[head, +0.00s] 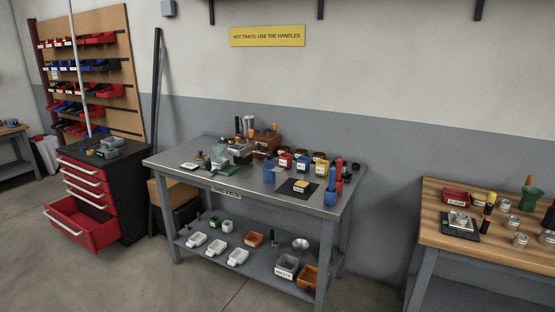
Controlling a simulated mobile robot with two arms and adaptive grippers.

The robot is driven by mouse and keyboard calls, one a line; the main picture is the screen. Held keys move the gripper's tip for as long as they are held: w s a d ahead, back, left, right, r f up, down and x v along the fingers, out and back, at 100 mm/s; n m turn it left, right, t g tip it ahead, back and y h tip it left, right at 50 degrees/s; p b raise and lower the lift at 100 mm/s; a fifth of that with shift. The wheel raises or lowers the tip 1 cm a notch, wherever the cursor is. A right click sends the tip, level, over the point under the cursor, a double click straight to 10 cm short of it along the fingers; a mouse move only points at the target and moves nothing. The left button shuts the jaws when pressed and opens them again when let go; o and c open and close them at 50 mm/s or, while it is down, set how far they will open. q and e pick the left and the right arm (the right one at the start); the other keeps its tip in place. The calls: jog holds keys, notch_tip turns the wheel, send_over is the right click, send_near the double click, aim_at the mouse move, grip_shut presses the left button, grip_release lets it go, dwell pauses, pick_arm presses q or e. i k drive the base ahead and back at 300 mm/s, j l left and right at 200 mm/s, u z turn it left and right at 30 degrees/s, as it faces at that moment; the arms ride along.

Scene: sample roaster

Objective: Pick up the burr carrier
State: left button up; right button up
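I cannot pick out the burr carrier for certain at this distance. A grey metal table (250,186) stands in the middle of the head view with many small items on top. Small metal and dark green parts (218,157) sit at its left end, too small to tell apart. A metal piece (460,221) lies on a dark mat on the wooden bench (500,248) at the right. Neither of my grippers is in view.
A red tool cabinet (84,198) stands left with its bottom drawer pulled out. The table's lower shelf holds white trays (238,257) and bins. Blue, yellow and red containers (302,163) crowd the tabletop. Floor (130,285) in front is clear.

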aim_at(269, 171)
jog(key=i+l+u, duration=0.1)
jog(key=i+j+z, duration=0.2)
jog(key=i+j, duration=0.15)
jog(key=i, duration=0.2)
jog(key=i+j+z, duration=0.2)
jog(key=i+j, duration=0.25)
jog(key=i+j+z, duration=0.2)
jog(key=i+j, duration=0.3)
jog(key=i+j+z, duration=0.2)
jog(key=i+j, duration=0.3)
jog(key=i+j+z, duration=0.2)
jog(key=i+j, duration=0.2)
jog(key=j, duration=0.35)
jog(key=k+j, duration=0.2)
jog(key=k, duration=0.3)
